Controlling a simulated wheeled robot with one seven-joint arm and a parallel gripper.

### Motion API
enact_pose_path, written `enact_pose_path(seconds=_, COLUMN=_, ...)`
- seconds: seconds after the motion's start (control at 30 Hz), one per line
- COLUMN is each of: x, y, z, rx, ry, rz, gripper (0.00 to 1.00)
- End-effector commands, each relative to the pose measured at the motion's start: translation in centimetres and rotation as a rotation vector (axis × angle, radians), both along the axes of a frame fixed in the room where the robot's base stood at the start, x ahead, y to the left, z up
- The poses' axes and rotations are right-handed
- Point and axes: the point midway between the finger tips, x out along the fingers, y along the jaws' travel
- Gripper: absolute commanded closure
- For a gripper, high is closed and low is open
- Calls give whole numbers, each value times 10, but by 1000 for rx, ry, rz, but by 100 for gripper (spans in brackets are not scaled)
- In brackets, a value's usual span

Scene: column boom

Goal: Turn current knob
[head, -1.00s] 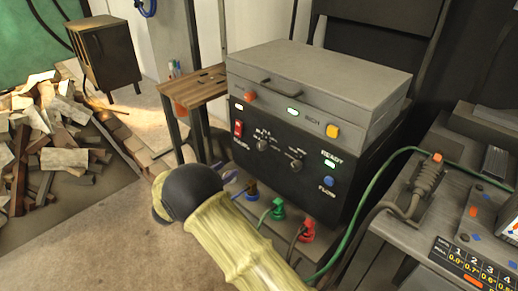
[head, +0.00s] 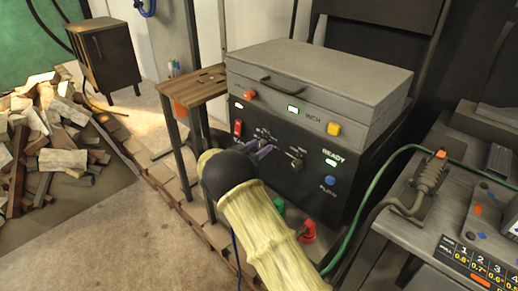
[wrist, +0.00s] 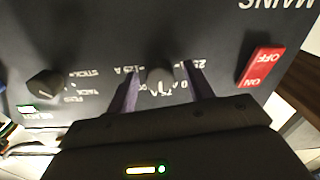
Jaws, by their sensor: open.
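The current knob (wrist: 159,82) is a small dark round knob with a pale pointer, ringed by amp markings on the black front panel (head: 305,180) of the welding machine. My gripper (wrist: 161,72) is open, with one purple-grey finger on each side of the knob in the wrist view. I cannot tell whether either finger touches it. In the head view my gripper (head: 266,150) is at the panel and largely hides this knob.
A second knob (head: 296,163), marked with stick and tack labels, sits beside it; a red on/off switch (wrist: 261,67) is on the other side. Cable plugs (head: 308,231) stick out below. A wooden side table (head: 203,83) stands left of the machine.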

Motion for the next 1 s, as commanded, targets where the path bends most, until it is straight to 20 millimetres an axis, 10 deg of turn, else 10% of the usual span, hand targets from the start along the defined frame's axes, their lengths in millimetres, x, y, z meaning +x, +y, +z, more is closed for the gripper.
enact_pose_path(seconds=0.33, x=4, y=-3, z=0, rx=-1, ry=0, rz=0, gripper=48)
enact_pose_path(seconds=0.57, x=4, y=-3, z=0, rx=0, ry=0, rz=1, gripper=92)
enact_pose_path(seconds=1.0, x=4, y=-3, z=0, rx=41, ry=-40, rz=2, gripper=92)
